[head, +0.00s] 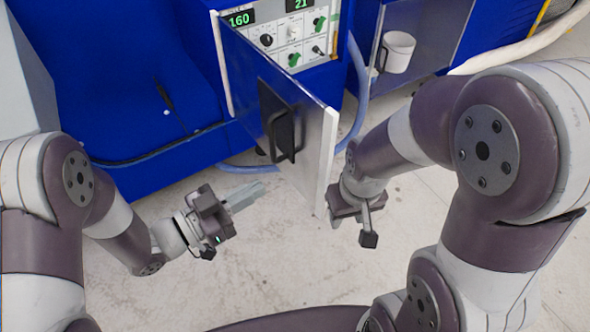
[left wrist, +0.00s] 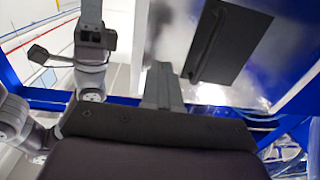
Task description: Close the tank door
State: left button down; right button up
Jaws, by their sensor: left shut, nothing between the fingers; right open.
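The tank door (head: 240,75) stands swung open from the blue machine, a metal panel with a pale edge. Its black recessed handle (head: 278,125) faces left; the door also fills the upper right of the left wrist view (left wrist: 285,60). My left gripper (head: 255,192) is shut and empty, left of the door's lower part and apart from it in the head view; its fingers show in the left wrist view (left wrist: 162,88). My right gripper (head: 368,222) is at the right of the door's free edge. Its fingertips are partly hidden, and I cannot tell whether it touches the door.
The blue machine (head: 110,60) carries a control panel (head: 290,40) with green readouts and knobs. A white mug (head: 397,50) hangs by another cabinet at right. A blue hose (head: 358,90) runs behind the door. The pale floor (head: 270,270) is clear.

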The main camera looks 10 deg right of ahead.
aim_at(311, 159)
pick_arm(q)
jog(key=p+x, duration=0.1)
jog(key=x, duration=0.9)
jog(key=shift+w+d, duration=0.2)
jog(key=shift+d, duration=0.25)
jog(key=shift+d, duration=0.1)
